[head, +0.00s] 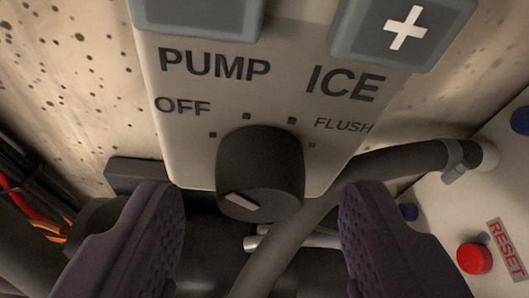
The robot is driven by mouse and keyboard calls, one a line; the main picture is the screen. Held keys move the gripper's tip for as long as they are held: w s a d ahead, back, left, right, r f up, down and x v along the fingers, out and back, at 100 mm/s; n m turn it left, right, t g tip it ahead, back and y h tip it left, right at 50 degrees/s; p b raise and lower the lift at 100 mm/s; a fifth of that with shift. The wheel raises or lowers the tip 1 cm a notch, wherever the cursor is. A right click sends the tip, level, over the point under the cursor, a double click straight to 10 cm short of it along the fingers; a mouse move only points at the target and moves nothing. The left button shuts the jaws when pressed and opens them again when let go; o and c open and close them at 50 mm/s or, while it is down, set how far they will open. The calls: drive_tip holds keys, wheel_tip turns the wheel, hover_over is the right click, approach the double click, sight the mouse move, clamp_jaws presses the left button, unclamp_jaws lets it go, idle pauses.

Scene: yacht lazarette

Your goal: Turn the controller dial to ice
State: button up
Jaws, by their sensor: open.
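The controller dial (262,160) is a round black knob on a pale grey panel (180,160). A short light bar on its front face sits low and left of centre, slanting down to the right. Small square marks lie around the dial, with printed OFF, PUMP, ICE (346,84) and FLUSH labels. I cannot tell for sure which mark the bar indicates. My gripper (260,195) is open. Its two dark ridged fingers stand left and right of the dial, with a clear gap on each side in this view. Nothing is held.
Two blue-grey buttons sit above the labels, the right one with a white plus (405,28). A grey hose (390,165) runs behind and below the dial to the right. A white box with a red RESET button (474,258) is lower right. Red and orange cables (40,215) are left.

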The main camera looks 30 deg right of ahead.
drive_tip(key=shift+w+d+f, duration=0.15)
drive_tip(key=shift+w, duration=0.25)
drive_tip(key=c, duration=1)
drive_tip(key=shift+c, duration=0.2)
